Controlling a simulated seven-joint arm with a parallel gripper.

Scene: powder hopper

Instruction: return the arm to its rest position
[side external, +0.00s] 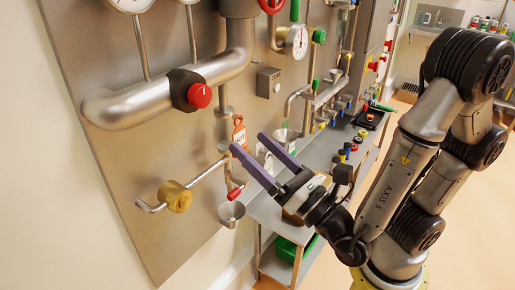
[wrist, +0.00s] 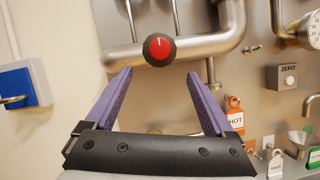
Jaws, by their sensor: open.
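My gripper (side external: 256,160) has two purple fingers, spread apart with nothing between them. In the side external view it reaches from the right toward the metal panel, in front of the orange tag. In the wrist view my gripper (wrist: 157,95) is open, and a black knob with a red face (wrist: 159,48) shows beyond and between the fingertips. The same knob (side external: 199,95) sits on a thick steel pipe in the side external view, above the fingers and apart from them.
The metal panel (side external: 110,160) carries pipes, gauges and a brass valve (side external: 175,196). An orange HOT tag (side external: 239,133) hangs near the fingers. A grey bench (side external: 270,214) with coloured knobs stands behind. A blue box (wrist: 20,85) is on the left wall.

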